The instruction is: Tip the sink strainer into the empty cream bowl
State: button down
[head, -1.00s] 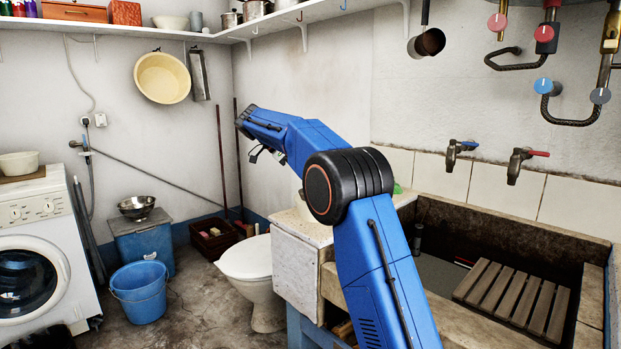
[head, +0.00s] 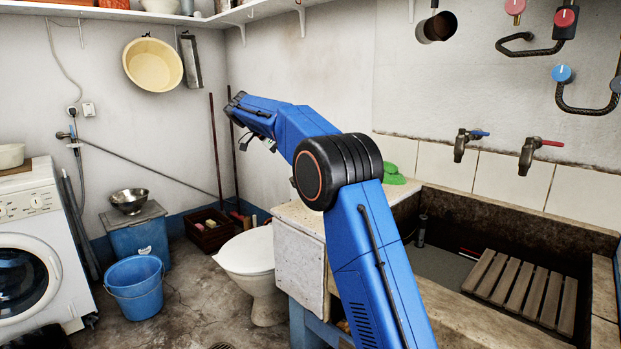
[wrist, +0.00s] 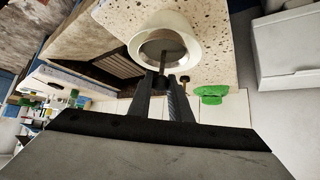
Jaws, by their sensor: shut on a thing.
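In the wrist view my gripper (wrist: 171,82) is shut on the thin dark stem of the sink strainer (wrist: 164,66). The round cream bowl (wrist: 187,22) stands on the speckled counter, just beyond the fingertips. The strainer's silvery round part overlaps the bowl's opening in this view. I cannot tell whether it is inside the bowl or held above it, nor how far it is tilted. What lies in the bowl is hidden.
Green rubbery things (head: 391,174) lie at the back of the counter (head: 302,217) by the tiles, near the bowl. The stone trough (head: 432,262) with a wooden slatted rack (head: 525,290) is to the right, under two taps. A toilet (head: 250,252) stands left of the counter.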

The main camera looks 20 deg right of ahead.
jog(key=shift+s+d+r+t+y, duration=0.25)
jog(key=shift+s+d+t+y, duration=0.25)
jog(key=shift+y, duration=0.4)
jog(key=shift+w, duration=0.15)
jog(key=shift+d, duration=0.15)
jog(key=shift+s+d+t+y, duration=0.25)
jog(key=shift+d+t+y, duration=0.05)
jog(key=shift+d, duration=0.05)
jog(key=shift+s+d+t+y, duration=0.2)
jog(key=shift+d+t+y, duration=0.1)
jog(key=shift+y, duration=0.2)
jog(key=shift+a, duration=0.1)
